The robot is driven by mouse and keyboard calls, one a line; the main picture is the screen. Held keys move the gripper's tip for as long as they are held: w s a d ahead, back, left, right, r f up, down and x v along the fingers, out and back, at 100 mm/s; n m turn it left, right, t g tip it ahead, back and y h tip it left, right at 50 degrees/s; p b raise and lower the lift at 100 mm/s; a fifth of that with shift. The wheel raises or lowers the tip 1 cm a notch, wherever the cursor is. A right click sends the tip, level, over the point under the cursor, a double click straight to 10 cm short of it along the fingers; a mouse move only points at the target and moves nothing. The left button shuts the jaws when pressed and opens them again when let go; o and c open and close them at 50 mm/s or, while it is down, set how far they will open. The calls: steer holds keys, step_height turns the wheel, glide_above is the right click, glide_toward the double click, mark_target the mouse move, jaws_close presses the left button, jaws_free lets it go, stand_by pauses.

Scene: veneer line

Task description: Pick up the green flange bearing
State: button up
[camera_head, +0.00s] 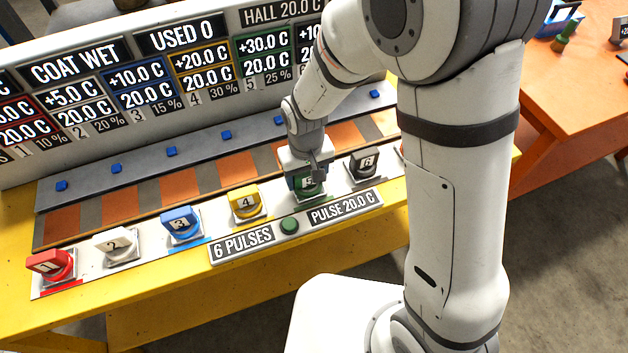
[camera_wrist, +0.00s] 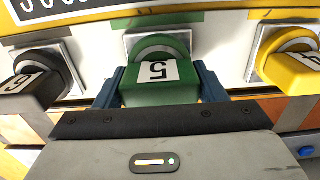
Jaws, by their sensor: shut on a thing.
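The green flange bearing (camera_head: 311,187), marked 5, is in the row of numbered bearings on the white strip, between the yellow one and the dark one. In the wrist view the green flange bearing (camera_wrist: 158,93) lies between my two blue fingers, with its label and round ring facing up. My gripper (camera_wrist: 160,88) is shut on its sides. In the head view my gripper (camera_head: 308,174) comes down from above and hides part of the bearing. The bearing is still at its square pale plate; I cannot tell whether it is lifted off it.
The yellow bearing (camera_head: 245,203) and the dark bearing (camera_head: 364,166) stand close on either side. Blue (camera_head: 181,223), white (camera_head: 117,245) and red (camera_head: 51,264) ones are farther left. A green button (camera_head: 289,225) is in front. A display board (camera_head: 150,75) stands behind. An orange table (camera_head: 575,95) is at right.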

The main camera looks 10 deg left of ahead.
steer(key=c, duration=0.7)
